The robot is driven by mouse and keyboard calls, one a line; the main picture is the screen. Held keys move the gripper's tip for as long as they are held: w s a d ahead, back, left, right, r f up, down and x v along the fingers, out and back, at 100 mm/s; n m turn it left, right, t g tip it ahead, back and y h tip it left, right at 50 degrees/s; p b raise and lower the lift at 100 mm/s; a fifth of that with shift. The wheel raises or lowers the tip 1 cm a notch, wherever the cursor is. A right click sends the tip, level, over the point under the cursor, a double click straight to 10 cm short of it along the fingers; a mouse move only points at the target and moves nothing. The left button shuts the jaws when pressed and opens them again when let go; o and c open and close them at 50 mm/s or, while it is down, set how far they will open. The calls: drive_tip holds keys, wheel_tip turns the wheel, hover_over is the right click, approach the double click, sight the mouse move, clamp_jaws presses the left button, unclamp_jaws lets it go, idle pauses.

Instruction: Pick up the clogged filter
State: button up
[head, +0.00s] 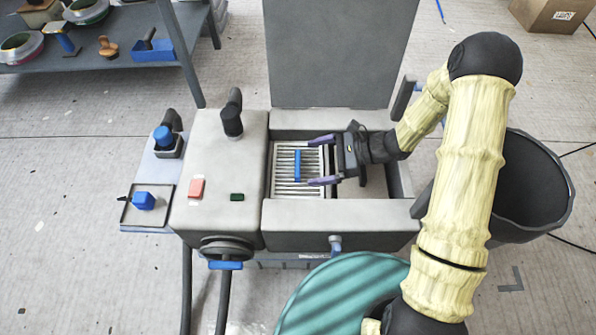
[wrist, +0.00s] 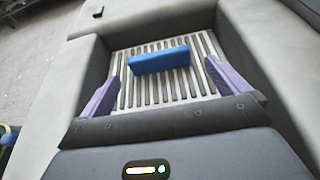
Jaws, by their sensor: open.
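A pale slatted filter panel (head: 284,180) with a blue bar handle (head: 297,165) lies in the open grey box (head: 340,213). I cannot tell from its surface how clogged it is. In the wrist view the filter (wrist: 150,97) fills the recess floor, and the blue handle (wrist: 158,60) crosses it near the far side. My gripper (head: 320,161) is open and empty, reaching into the box from the right. Its purple fingers are spread wide, one on each side of the handle and apart from it. The gripper body hides the near part of the filter.
The raised lid (head: 340,50) stands behind the box. Box walls rise close around the gripper. A control housing (head: 215,165) with a lever and buttons adjoins on the left. A dark bin (head: 540,190) stands at right, and a teal round thing (head: 340,295) in front.

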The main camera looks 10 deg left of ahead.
sight(299, 163)
drive_tip(key=b+x, duration=0.3)
drive_tip(key=x, duration=0.1)
drive_tip(key=shift+s+a+f, duration=0.15)
drive_tip(key=shift+a, duration=0.45)
drive_tip(key=c, duration=1.1)
wheel_tip(299, 163, up, 10)
drive_tip(key=p, duration=0.5)
